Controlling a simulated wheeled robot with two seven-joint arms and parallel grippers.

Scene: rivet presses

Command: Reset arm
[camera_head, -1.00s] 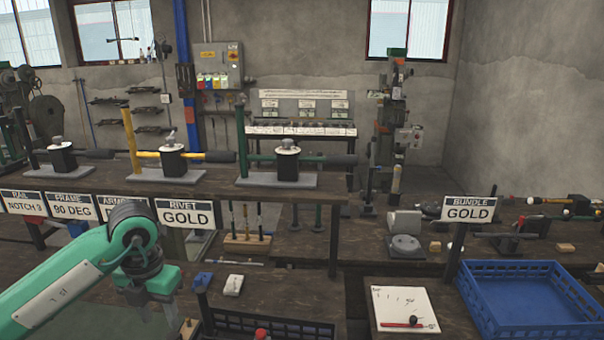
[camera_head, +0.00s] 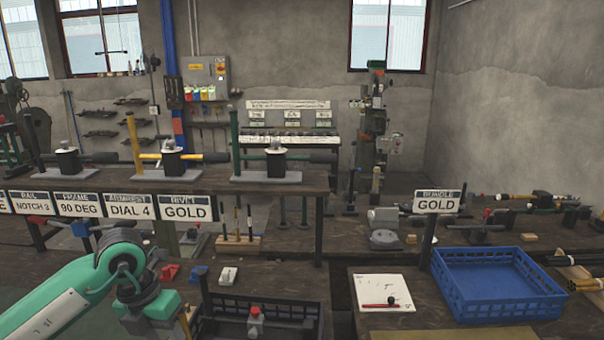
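My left arm comes in from the lower left, teal with dark joints. Its gripper (camera_head: 158,322) hangs low at the bottom edge, left of a dark crate; its fingertips are cut off or unclear, so I cannot tell its opening. No held object shows. My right gripper is not in view. All three levers stand upright. Each press has a grey base and a black-gripped horizontal bar.
Signs on the bench edge include "DIAL 4" (camera_head: 127,206) and "GOLD" (camera_head: 186,209). A dark crate (camera_head: 290,306) holds tools. A blue crate (camera_head: 490,308) stands right, beside another "GOLD" sign (camera_head: 437,201) and a white sheet (camera_head: 366,287). Pipes lie at the far right.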

